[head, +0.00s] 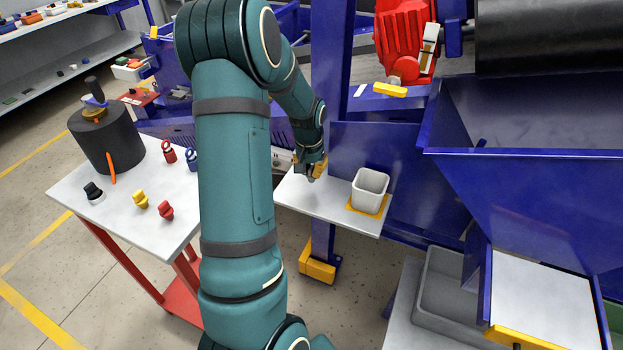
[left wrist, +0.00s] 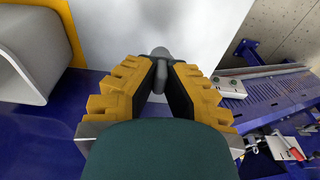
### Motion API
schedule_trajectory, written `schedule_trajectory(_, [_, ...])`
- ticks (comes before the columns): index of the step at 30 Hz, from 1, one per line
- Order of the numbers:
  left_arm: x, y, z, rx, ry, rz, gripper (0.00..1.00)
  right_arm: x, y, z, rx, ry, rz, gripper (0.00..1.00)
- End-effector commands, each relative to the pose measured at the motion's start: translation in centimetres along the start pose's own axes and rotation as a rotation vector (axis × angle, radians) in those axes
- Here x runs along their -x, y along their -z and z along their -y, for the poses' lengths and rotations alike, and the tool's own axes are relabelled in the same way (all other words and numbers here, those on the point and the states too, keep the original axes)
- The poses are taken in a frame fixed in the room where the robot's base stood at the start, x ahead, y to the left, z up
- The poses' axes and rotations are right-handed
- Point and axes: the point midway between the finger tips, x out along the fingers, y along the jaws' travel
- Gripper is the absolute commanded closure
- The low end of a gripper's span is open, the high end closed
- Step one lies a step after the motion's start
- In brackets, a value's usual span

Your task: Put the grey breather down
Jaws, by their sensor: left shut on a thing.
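The grey breather (left wrist: 160,56) shows in the left wrist view between the yellow-and-black fingers, with its rounded grey end sticking out past the tips. My left gripper (head: 311,168) is shut on it, over the back left part of the small white shelf (head: 325,208). The white shelf also fills the top middle of the left wrist view (left wrist: 210,25). Most of the breather is hidden by the fingers, and I cannot tell whether it touches the shelf. My right gripper is not in view.
A pale square cup (head: 369,189) stands on a yellow base on the shelf's right part. The shelf's front middle is clear. A blue frame (head: 345,145) rises behind. At left, a white table (head: 130,212) holds a black drum (head: 107,140) and several small coloured parts.

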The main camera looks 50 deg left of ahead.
Motion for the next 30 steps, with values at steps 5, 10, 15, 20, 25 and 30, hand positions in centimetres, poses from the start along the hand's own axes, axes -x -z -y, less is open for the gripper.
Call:
schedule_trajectory(5, [-2.7,-0.4,0.0,0.001,0.0,0.003,1.0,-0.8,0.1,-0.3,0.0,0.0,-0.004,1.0])
schedule_trajectory(10, [-3.0,-0.4,0.0,0.0,0.0,0.0,1.0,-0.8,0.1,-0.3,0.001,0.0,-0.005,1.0])
schedule_trajectory(15, [-3.1,-0.4,0.0,0.0,0.0,0.0,1.0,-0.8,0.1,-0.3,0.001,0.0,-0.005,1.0])
schedule_trajectory(20, [-3.3,-0.4,0.0,0.0,0.0,0.001,0.69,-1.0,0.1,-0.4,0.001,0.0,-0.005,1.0])
schedule_trajectory(25, [-3.2,-0.4,0.0,0.0,0.0,0.001,0.66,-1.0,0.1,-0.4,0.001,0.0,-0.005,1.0])
schedule_trajectory(30, [-3.1,-0.4,0.0,0.0,0.0,0.0,0.66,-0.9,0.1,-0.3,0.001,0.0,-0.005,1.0])
